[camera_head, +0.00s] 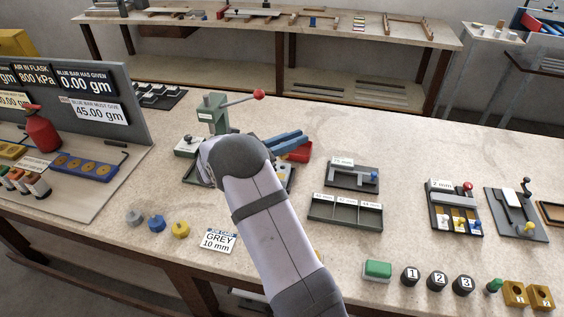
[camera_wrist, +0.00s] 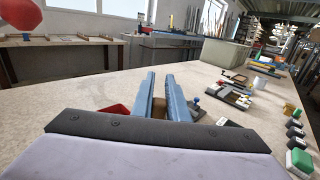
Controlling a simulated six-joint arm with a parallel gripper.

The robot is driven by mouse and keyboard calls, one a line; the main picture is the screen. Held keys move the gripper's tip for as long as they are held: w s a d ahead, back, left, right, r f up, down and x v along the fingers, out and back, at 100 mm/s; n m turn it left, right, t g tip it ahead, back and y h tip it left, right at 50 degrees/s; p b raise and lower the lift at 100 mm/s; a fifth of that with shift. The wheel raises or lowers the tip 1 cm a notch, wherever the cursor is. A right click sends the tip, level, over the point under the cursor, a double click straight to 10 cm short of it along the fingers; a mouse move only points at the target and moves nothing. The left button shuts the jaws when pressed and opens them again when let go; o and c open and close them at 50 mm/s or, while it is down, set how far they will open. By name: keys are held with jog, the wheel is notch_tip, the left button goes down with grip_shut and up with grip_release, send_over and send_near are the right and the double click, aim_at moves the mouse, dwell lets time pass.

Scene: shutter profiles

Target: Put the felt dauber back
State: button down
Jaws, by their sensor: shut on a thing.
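My gripper (camera_head: 290,138) reaches over the middle of the bench, its two blue fingers close together, beside the green press with a red-knobbed lever. In the wrist view the fingers (camera_wrist: 160,92) close on a small brown thing (camera_wrist: 159,106), which I take to be the felt dauber; most of it is hidden between them. In the head view my arm and fingers hide it. A red open tray (camera_head: 298,152) lies by the fingertips, and it also shows left of the fingers in the wrist view (camera_wrist: 116,112).
The green press (camera_head: 214,115) stands close left of my fingers. To the right are a grey compartment tray (camera_head: 345,222), a slide fixture (camera_head: 352,176) and a three-colour fixture (camera_head: 455,208). A green pad (camera_head: 378,270) and numbered black pots (camera_head: 437,280) line the front edge.

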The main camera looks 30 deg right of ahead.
jog(key=w+a+f+n+t+y+b, duration=0.2)
jog(key=w+a+n+t+y+b, duration=0.3)
jog(key=w+a+n+t+b, duration=0.65)
jog(key=shift+d+f+m+t+b, duration=0.25)
jog(key=shift+f+m+b, duration=0.15)
jog(key=shift+f, duration=1.25)
jog(key=shift+d+f+m+t+b, duration=0.25)
jog(key=shift+f+m, duration=0.2)
jog(key=shift+f, duration=1.2)
jog(key=shift+d+f+m+t+b, duration=0.15)
jog(key=shift+d+f+m+b, duration=0.2)
jog(key=shift+f, duration=1.3)
jog(key=shift+f, duration=0.15)
jog(key=c, duration=1.7)
grip_release()
jog(key=shift+c, duration=0.2)
